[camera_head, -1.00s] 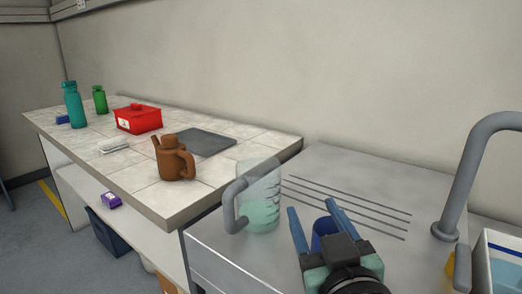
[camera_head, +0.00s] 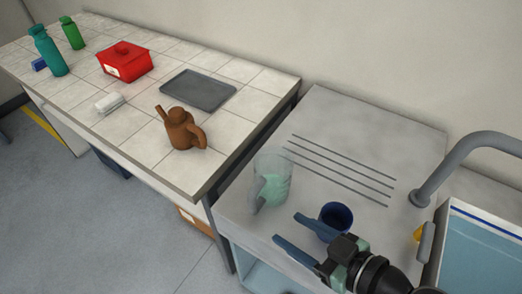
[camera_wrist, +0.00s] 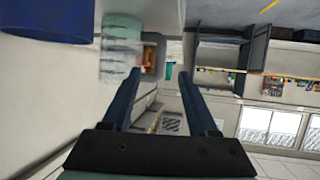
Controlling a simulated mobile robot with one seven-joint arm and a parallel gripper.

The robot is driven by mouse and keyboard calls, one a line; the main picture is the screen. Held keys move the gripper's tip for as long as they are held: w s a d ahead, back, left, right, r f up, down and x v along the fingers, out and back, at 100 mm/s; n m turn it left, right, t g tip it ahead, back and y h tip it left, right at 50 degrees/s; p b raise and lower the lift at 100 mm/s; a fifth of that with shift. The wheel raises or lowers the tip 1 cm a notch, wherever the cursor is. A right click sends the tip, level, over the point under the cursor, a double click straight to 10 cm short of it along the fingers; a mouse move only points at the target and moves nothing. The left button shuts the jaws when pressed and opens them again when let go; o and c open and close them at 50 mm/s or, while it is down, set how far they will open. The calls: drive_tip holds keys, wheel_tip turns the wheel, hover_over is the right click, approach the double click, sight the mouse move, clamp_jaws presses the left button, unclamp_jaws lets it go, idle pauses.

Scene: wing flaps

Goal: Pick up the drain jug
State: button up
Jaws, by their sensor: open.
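The drain jug (camera_head: 271,180) is a clear jug with green-tinted markings, standing upright on the grey metal drainboard. My gripper (camera_head: 288,228), with two blue fingers, is open and empty. It is in front of the jug, low and to its lower right in the head view, with the fingers apart from it and pointing left. In the wrist view the jug (camera_wrist: 121,48) is at the upper left, beyond the left fingertip and outside the gap of my gripper (camera_wrist: 160,74).
A dark blue cup (camera_head: 335,218) stands close behind my fingers; it also shows in the wrist view (camera_wrist: 45,20). The tap (camera_head: 450,165) and sink (camera_head: 485,250) are at right. A brown pot (camera_head: 182,130), a tray (camera_head: 198,90) and a red box (camera_head: 124,63) sit on the tiled counter.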

sight(252, 206)
drive_tip(key=x, duration=0.4)
drive_tip(key=p+x, duration=0.1)
drive_tip(key=x, duration=0.1)
drive_tip(key=shift+a, duration=0.6)
drive_tip(key=shift+d+p+x, duration=0.25)
drive_tip(key=shift+p+x, duration=0.35)
drive_tip(key=shift+x, duration=2.3)
drive_tip(key=shift+w+f, duration=0.1)
drive_tip(key=shift+f, duration=0.1)
clamp_jaws()
